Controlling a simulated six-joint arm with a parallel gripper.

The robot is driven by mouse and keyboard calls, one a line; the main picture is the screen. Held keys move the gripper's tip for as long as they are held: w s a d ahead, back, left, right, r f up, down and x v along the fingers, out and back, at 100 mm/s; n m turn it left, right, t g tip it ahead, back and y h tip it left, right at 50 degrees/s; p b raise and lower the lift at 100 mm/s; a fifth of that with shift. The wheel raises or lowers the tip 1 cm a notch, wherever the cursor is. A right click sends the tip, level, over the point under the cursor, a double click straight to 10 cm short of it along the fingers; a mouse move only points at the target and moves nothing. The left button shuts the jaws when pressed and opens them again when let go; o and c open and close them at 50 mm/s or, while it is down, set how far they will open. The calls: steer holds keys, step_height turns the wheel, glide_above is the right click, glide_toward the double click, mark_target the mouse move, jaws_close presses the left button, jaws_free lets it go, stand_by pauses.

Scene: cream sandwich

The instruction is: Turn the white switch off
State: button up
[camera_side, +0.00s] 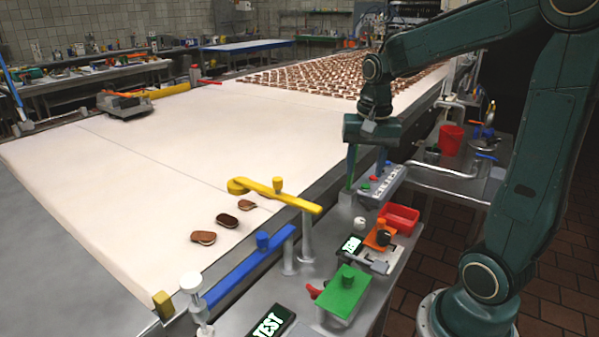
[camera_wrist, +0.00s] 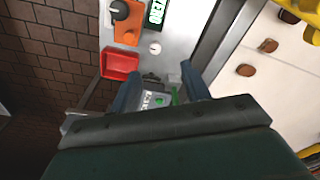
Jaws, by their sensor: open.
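My gripper (camera_side: 367,178) is open and empty, pointing down over a grey control box (camera_side: 380,186) with small red and green buttons. In the wrist view my gripper's fingers (camera_wrist: 160,82) stand apart on either side of this box (camera_wrist: 152,98), whose green button shows between them. A small white round knob (camera_side: 360,222) sits on the metal bench, nearer the side camera than the box. It also shows in the wrist view (camera_wrist: 155,48), beyond the fingertips. I cannot tell whether this knob is the white switch, or its setting. Contact between fingers and box is unclear.
A red tray (camera_side: 399,218), an orange block with a black knob (camera_side: 381,236) and a lit green display (camera_side: 352,245) lie near the knob. A red bucket (camera_side: 450,140) stands behind.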

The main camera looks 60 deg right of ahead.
steer(key=s+a+r+n+t, duration=0.4)
steer(key=s+a+n, duration=0.6)
steer(key=a+n, duration=0.2)
steer(key=shift+a+r+t, duration=0.15)
steer(key=shift+a+t, duration=0.25)
steer(key=shift+a, duration=0.25)
stand_by(0.4)
stand_by(0.3)
stand_by(0.6)
